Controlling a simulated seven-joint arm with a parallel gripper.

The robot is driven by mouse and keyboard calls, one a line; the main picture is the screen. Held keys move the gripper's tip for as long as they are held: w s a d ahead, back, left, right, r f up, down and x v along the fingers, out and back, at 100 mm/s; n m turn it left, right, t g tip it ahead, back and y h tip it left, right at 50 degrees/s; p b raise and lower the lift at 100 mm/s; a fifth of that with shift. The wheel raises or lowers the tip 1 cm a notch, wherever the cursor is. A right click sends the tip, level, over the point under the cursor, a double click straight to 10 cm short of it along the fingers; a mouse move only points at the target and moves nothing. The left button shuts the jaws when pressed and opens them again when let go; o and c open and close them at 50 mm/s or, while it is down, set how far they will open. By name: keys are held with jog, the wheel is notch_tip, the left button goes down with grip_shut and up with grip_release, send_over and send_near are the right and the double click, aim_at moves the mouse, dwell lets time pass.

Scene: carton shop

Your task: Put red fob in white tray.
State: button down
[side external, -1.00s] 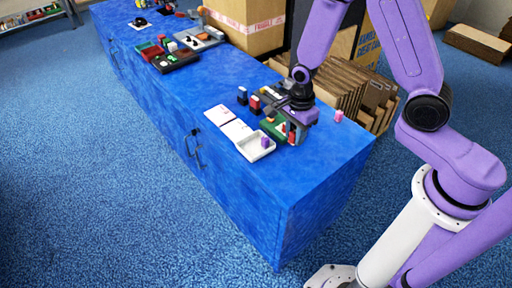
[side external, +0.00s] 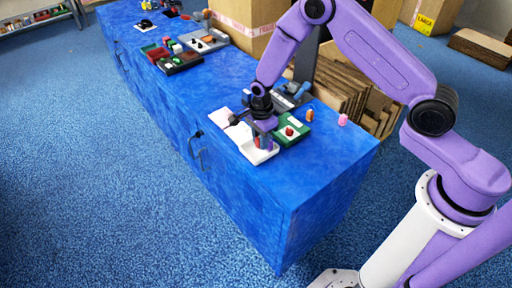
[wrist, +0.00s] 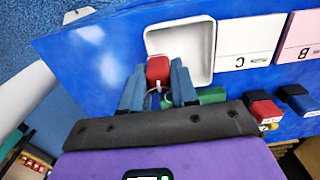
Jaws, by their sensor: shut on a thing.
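My gripper (side external: 264,142) is over the white tray (side external: 251,155) on the blue counter. In the wrist view the gripper (wrist: 158,88) is shut on the red fob (wrist: 158,68), its two grey-blue fingers on either side. The fob is seen against the inside of the white tray (wrist: 209,50), near the edge closest to the gripper. I cannot tell whether the fob touches the tray floor. In the side view the fob is too small and covered to make out clearly.
A green tray (side external: 301,138) with a red item (side external: 289,131) stands just right of the white tray. An orange item (side external: 309,115) and a pink item (side external: 343,119) stand beyond. Cards marked C (wrist: 247,45) and B (wrist: 300,40) lie beside the white tray.

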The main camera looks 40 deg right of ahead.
aim_at(256, 156)
jog(key=shift+w+a+f, duration=0.15)
jog(key=shift+w+f, duration=0.7)
jog(key=shift+f, duration=0.25)
jog(key=shift+w+f, duration=0.1)
jog(key=shift+f, duration=1.5)
jog(key=c, duration=1.1)
grip_release()
jog(key=shift+f, duration=0.1)
jog(key=shift+c, duration=0.2)
notch_tip(256, 156, up, 12)
